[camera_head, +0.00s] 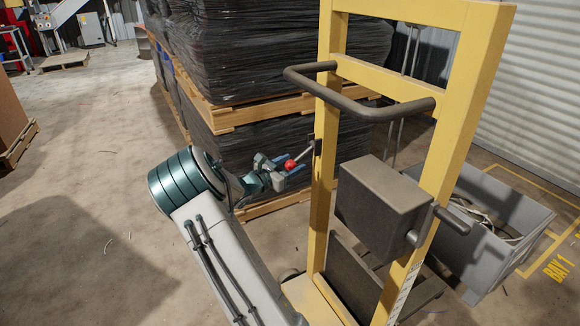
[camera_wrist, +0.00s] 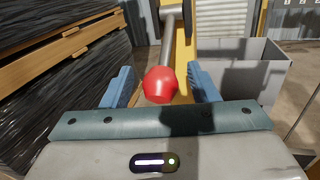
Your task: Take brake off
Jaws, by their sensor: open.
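The brake lever shows as a red ball knob (camera_head: 290,165) on a grey rod (camera_head: 302,153) that joins the left post of a yellow upright frame (camera_head: 325,190). In the wrist view the red knob (camera_wrist: 160,84) sits between my gripper's two blue fingers, with a gap on each side. The rod (camera_wrist: 167,45) runs away from it towards the yellow post. My gripper (camera_head: 283,167) is open around the knob, and neither finger visibly touches it. Whether the knob lies fully at fingertip depth is hard to tell.
The yellow frame has a dark push handle (camera_head: 360,105) and a grey box (camera_head: 385,208). A grey bin (camera_head: 500,205) with cables stands to the right. Black-wrapped pallet stacks (camera_head: 265,50) rise close behind my gripper. The concrete floor (camera_head: 95,130) at left is mostly clear.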

